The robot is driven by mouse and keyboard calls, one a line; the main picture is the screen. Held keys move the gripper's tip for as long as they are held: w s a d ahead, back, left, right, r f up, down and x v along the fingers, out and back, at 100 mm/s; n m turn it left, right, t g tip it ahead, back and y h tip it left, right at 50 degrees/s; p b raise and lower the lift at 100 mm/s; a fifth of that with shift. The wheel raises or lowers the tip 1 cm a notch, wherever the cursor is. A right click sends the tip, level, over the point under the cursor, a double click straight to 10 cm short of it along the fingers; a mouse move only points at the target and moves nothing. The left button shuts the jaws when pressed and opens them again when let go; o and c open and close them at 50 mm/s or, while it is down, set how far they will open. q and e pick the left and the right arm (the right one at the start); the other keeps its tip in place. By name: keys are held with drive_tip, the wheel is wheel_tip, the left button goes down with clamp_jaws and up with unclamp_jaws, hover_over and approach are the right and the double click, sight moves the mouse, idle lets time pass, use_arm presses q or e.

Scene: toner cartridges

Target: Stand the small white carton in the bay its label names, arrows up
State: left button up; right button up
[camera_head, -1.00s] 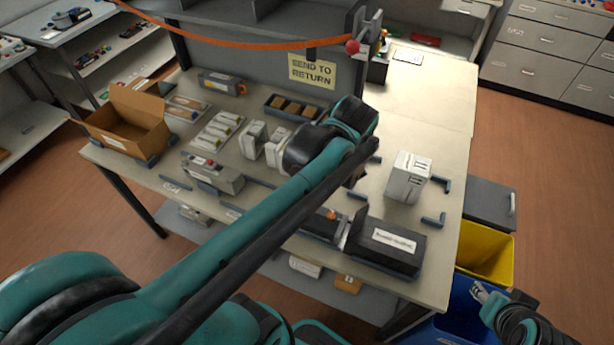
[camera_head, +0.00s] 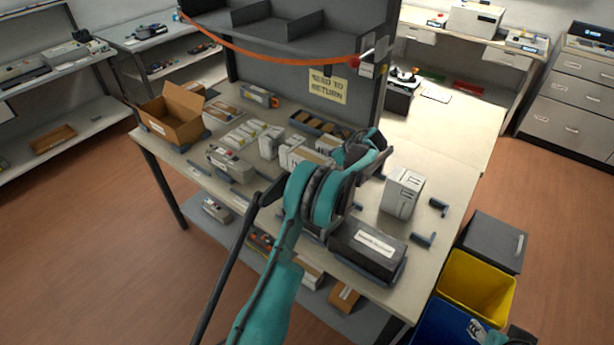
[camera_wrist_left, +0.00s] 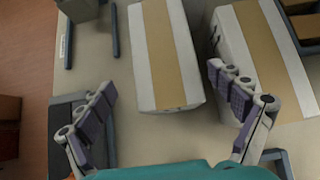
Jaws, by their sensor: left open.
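Two white cartons with tan tape lie side by side in the left wrist view: one in the middle (camera_wrist_left: 167,55), a wider one at right (camera_wrist_left: 262,60). My left gripper (camera_wrist_left: 163,95) is open, with the middle carton's near end between its fingers, no grip visible. In the head view my left gripper (camera_head: 372,150) is above the table, partly hidden by its own arm. White cartons (camera_head: 270,141) stand left of it. A larger white box (camera_head: 402,192) stands at right among dark corner brackets (camera_head: 424,240). Carton labels and arrows are unreadable. My right gripper (camera_head: 478,333) is partly cut off at bottom right.
A black labelled box (camera_head: 367,250) sits at the table's front right. A grey cartridge (camera_head: 230,162), an open brown box (camera_head: 172,118) and a dark divided tray (camera_wrist_left: 306,28) take up other table room. Yellow (camera_head: 476,285) and blue bins stand beside the table.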

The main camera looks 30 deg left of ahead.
use_arm(q)
drive_tip(key=x, duration=0.3)
drive_tip(key=shift+b, duration=0.35)
drive_tip(key=x, duration=0.1)
drive_tip(key=b+x, duration=0.1)
drive_tip(key=x, duration=0.3)
drive_tip(key=shift+w+f+b, duration=0.35)
drive_tip(key=shift+f, duration=0.05)
drive_tip(key=shift+d+r, duration=0.1)
drive_tip(key=shift+r, duration=0.05)
drive_tip(key=shift+s, duration=0.1)
drive_tip(key=c, duration=1.7)
drive_tip(key=shift+r, duration=0.1)
